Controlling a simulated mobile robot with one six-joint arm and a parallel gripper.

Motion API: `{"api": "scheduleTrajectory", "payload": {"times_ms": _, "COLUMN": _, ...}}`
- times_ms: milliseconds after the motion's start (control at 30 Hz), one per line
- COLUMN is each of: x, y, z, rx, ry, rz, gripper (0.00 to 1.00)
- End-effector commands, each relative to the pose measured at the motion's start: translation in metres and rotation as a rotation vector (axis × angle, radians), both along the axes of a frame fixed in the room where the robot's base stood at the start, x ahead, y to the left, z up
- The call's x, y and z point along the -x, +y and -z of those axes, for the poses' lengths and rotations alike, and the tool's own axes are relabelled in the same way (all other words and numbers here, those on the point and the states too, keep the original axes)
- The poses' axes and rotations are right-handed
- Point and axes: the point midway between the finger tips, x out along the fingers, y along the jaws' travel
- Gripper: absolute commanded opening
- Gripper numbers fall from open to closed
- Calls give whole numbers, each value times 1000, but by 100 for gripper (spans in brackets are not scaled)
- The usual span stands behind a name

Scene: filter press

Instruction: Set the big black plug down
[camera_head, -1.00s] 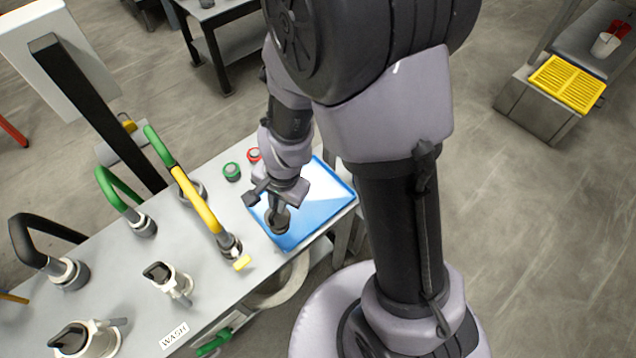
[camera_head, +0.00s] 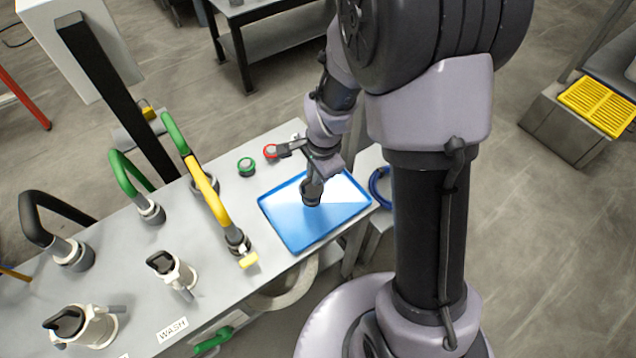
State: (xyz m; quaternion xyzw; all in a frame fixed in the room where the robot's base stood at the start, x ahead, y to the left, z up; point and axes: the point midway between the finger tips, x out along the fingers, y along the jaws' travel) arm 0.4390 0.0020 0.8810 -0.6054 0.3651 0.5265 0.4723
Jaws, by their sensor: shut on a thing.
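The big black plug (camera_head: 312,194) is a dark round piece held under my gripper (camera_head: 314,178). My gripper is shut on it. The plug is over the middle of a blue tray (camera_head: 294,243) with a pale inside, on the grey bench. I cannot tell whether the plug touches the tray floor or hangs just above it. My wrist and fingers hide part of the plug and the tray's far edge.
Left of the tray stands a yellow-sleeved hose (camera_head: 207,195). Green (camera_head: 247,166) and red (camera_head: 271,151) buttons sit behind the tray. White valve fittings (camera_head: 172,270) stand at the front left. A blue ring (camera_head: 381,187) lies right of the tray.

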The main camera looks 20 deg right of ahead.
Motion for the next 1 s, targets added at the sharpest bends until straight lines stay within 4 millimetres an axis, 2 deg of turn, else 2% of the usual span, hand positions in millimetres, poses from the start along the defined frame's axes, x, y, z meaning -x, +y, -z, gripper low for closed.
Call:
{"api": "scheduleTrajectory", "payload": {"times_ms": 133, "x": -9, "y": -11, "z": 7, "rx": 0, "ry": 1, "rz": -1, "gripper": 0}}
{"api": "scheduleTrajectory", "payload": {"times_ms": 300, "x": -9, "y": -11, "z": 39, "rx": 0, "ry": 2, "rz": -1, "gripper": 0}}
{"api": "scheduleTrajectory", "payload": {"times_ms": 633, "x": -9, "y": -11, "z": 40, "rx": 0, "ry": 1, "rz": -1, "gripper": 0}}
{"api": "scheduleTrajectory", "payload": {"times_ms": 667, "x": -9, "y": -11, "z": 40, "rx": 0, "ry": 1, "rz": -1, "gripper": 12}}
{"api": "scheduleTrajectory", "payload": {"times_ms": 767, "x": -9, "y": -11, "z": 39, "rx": 0, "ry": 1, "rz": -1, "gripper": 32}}
{"api": "scheduleTrajectory", "payload": {"times_ms": 1000, "x": -9, "y": -11, "z": 39, "rx": 0, "ry": 1, "rz": -1, "gripper": 32}}
